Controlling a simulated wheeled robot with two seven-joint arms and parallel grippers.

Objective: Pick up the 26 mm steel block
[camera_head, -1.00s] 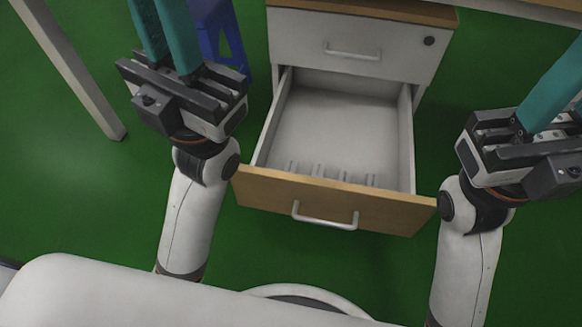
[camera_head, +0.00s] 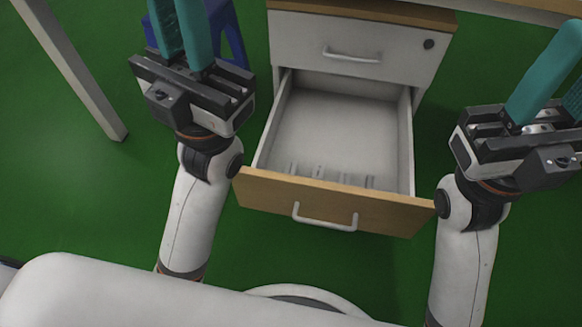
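Several small grey blocks lie in a row inside the open drawer (camera_head: 340,125), close behind its front panel. One is the leftmost block (camera_head: 293,168); another is beside it (camera_head: 317,171). They look much alike and I cannot tell which is the 26 mm steel block. My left gripper (camera_head: 180,8) is left of the drawer, its teal fingers pointing up the picture with a narrow gap between them; its tips reach the picture's top edge. My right gripper (camera_head: 570,55) is right of the drawer, its fingers apart. Both look empty and are away from the blocks.
The drawer belongs to a white cabinet with a wooden top (camera_head: 375,10); the upper drawer (camera_head: 350,45) is closed. The open drawer's wooden front (camera_head: 330,205) has a white handle. A blue stool (camera_head: 222,25) stands behind my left gripper. A pale table leg (camera_head: 75,70) is at the left.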

